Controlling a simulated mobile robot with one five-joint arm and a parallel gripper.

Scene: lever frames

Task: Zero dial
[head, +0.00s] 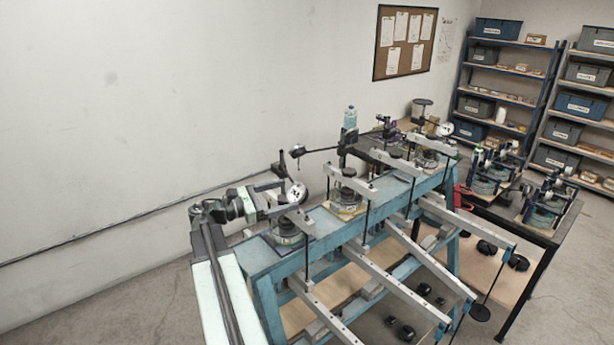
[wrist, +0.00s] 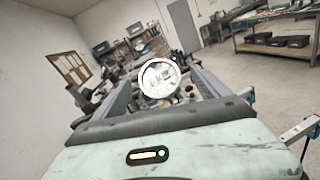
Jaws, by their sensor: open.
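The nearest dial gauge (head: 297,193) has a round white face and stands over the near end of the blue bench. In the wrist view the dial (wrist: 160,78) shows face-on between my fingers, with dark markings too blurred to read. My gripper (head: 289,195) is open, with one finger on each side of the dial in the picture. The fingers also show in the wrist view (wrist: 163,72). I cannot tell whether they touch the dial's rim. A second dial (head: 445,129) stands farther along the bench.
The blue bench (head: 322,217) carries several lever frames with long grey beams (head: 395,262) jutting to the right. A dark upright post (head: 283,163) stands just behind the near dial. A dark table (head: 540,238) with more frames is at right.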

